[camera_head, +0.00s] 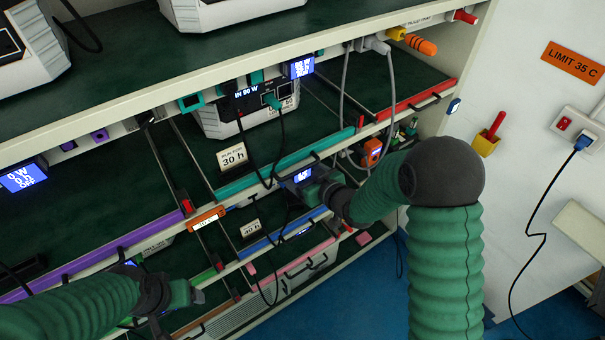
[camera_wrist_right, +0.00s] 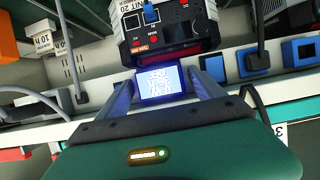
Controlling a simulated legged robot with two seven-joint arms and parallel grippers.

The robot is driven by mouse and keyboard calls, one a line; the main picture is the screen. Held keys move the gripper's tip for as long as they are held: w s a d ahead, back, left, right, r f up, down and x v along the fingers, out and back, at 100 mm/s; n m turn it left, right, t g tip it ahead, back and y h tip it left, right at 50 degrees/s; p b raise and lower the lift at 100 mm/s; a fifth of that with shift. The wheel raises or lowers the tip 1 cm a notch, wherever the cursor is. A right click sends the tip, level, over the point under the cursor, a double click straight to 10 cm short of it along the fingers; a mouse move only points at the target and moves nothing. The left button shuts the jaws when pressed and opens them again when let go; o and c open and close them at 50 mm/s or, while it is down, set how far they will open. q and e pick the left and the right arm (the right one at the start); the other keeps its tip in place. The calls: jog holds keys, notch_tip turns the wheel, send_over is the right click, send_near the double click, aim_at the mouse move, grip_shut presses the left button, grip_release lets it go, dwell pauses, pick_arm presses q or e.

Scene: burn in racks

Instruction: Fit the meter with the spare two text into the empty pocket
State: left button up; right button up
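A small meter with a lit blue-white display (camera_wrist_right: 161,84) sits between the two fingers of my right gripper (camera_wrist_right: 163,82), close to both fingertips. Its text is too blurred to read surely. In the head view my right gripper (camera_head: 312,190) reaches the lower rail beside a lit blue display (camera_head: 301,174). Whether the fingers press on the meter is unclear. Square pockets show in the upper rail, one teal (camera_head: 190,102) and one purple (camera_head: 99,135). My left gripper (camera_head: 190,296) is low at the left, with no meter visible in it; its finger opening is unclear.
Other lit meters sit on the upper rail (camera_head: 301,67) and at the far left (camera_head: 22,178). Cables hang across the rails. A black-and-grey unit (camera_wrist_right: 165,25) stands behind the meter. Blue sockets (camera_wrist_right: 253,63) line the rail to its right. Blue floor (camera_head: 365,300) is clear at lower right.

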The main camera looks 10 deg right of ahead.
jog(key=p+v, duration=1.5)
jog(key=v, duration=0.1)
jog(key=shift+s+d, duration=0.2)
jog(key=shift+s, duration=0.1)
